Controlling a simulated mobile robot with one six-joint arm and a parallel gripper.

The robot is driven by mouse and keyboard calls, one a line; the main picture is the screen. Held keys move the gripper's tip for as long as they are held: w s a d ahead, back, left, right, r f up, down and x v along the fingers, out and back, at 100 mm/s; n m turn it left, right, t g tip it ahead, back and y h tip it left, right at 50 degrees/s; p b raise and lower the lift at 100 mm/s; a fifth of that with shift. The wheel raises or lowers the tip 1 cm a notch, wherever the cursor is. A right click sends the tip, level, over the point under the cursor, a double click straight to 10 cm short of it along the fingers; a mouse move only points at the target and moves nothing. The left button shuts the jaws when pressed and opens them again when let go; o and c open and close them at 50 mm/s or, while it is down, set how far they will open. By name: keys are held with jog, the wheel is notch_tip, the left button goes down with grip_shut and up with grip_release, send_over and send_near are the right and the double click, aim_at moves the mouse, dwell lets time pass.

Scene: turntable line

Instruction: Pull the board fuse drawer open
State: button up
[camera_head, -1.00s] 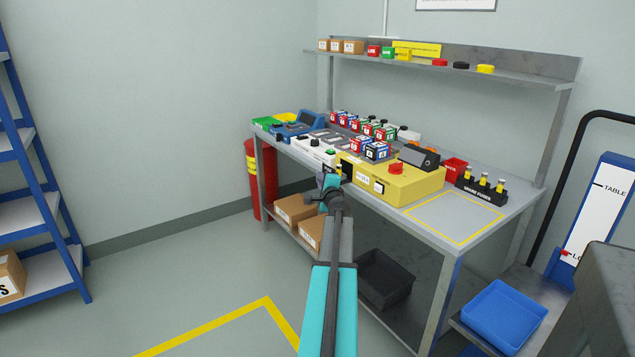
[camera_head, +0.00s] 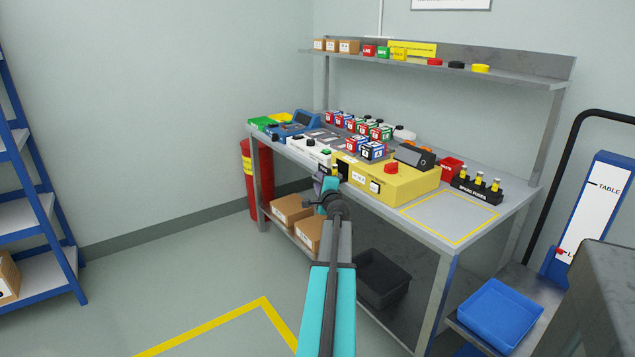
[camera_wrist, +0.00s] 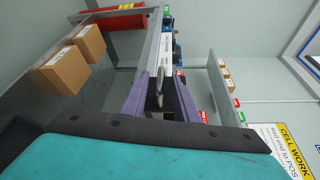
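The yellow box (camera_head: 405,188) sits at the front edge of the workbench, with a red button on top and white labels on its front. A dark opening (camera_head: 343,172) shows at its left front end, with a small yellow piece just left of it. The fuse drawer itself is too small and partly hidden to make out clearly. My gripper (camera_head: 323,181) is close in front of this end. In the wrist view its two purplish fingers (camera_wrist: 162,95) stand apart with a dark grey piece between them. I cannot tell whether they press on it.
A white device (camera_head: 310,150) and a blue device (camera_head: 290,132) stand left of the yellow box. Several labelled cubes (camera_head: 372,150) stand behind it. A black fuse rack (camera_head: 478,192) stands at the right. Cardboard boxes (camera_head: 291,209) and a black bin (camera_head: 380,280) are below. Floor in front is clear.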

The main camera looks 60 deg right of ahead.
jog(key=v, duration=1.1)
jog(key=shift+a, duration=0.3)
dwell(0.5)
